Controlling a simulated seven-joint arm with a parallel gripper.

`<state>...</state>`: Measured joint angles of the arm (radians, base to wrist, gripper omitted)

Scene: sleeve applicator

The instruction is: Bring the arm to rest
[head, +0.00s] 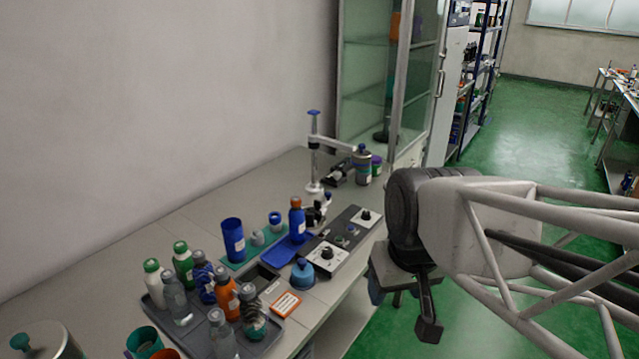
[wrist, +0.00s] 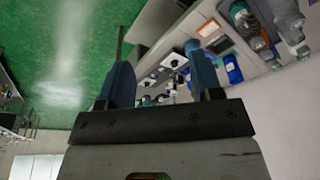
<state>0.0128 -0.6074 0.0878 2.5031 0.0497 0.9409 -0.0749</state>
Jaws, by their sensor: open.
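My arm reaches in from the right of the head view. My gripper (head: 386,294) hangs beyond the bench's front edge, over the green floor, apart from everything on the bench. In the wrist view my gripper (wrist: 159,62) shows two blue fingers spread wide apart with nothing between them. The bench and its items appear beyond the fingers in that view. The fingertips are partly hidden in the head view.
The bench (head: 190,220) carries a grey tray (head: 262,345) of several bottles, a blue cup (head: 232,238), an orange-capped blue bottle (head: 297,218) and a control box (head: 328,256). A glass cabinet (head: 365,80) stands behind. The floor (head: 530,110) beside my arm is clear.

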